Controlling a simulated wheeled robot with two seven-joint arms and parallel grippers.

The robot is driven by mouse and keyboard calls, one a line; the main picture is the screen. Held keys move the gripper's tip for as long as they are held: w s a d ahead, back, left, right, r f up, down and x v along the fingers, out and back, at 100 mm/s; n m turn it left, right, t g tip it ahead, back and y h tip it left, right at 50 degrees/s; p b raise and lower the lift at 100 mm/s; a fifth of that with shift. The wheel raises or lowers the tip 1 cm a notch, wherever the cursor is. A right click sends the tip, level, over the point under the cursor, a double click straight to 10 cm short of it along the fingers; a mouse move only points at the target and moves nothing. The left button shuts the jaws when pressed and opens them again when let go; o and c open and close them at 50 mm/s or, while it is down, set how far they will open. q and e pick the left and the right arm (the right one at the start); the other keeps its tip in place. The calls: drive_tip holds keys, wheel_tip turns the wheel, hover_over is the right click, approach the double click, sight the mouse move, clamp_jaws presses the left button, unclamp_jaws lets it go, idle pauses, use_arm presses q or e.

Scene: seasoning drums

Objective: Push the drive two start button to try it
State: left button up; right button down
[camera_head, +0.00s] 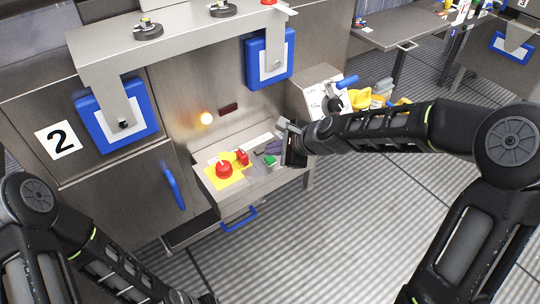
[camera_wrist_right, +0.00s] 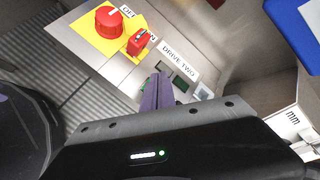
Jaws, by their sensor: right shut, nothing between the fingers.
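The control panel (camera_head: 207,183) has a DRIVE TWO label (camera_wrist_right: 180,62), readable in the right wrist view. Beside the label is a row of small dark and grey squares (camera_wrist_right: 183,86). A green button (camera_head: 270,160) shows in the head view, close to the fingertips; in the wrist view the fingers mostly cover it. My right gripper (camera_head: 272,147) reaches in from the right with its purple fingers closed and empty. In the wrist view its fingertips (camera_wrist_right: 157,82) are over the panel beside the label; I cannot tell whether they touch. My left gripper is out of view; only its arm shows.
A red mushroom button (camera_head: 224,169) on a yellow plate and a red switch (camera_head: 242,157) stand left of the fingers. A blue drawer handle (camera_head: 239,220) is below the panel. A lamp (camera_head: 207,119) glows on the wall behind. A metal overhang with blue-framed plates is above.

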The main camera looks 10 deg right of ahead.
sight(273, 160)
drive_tip(key=shift+r, duration=0.2)
wheel_tip(273, 160, up, 5)
drive_tip(key=p, duration=0.4)
drive_tip(key=shift+f, duration=0.1)
idle(1.0)
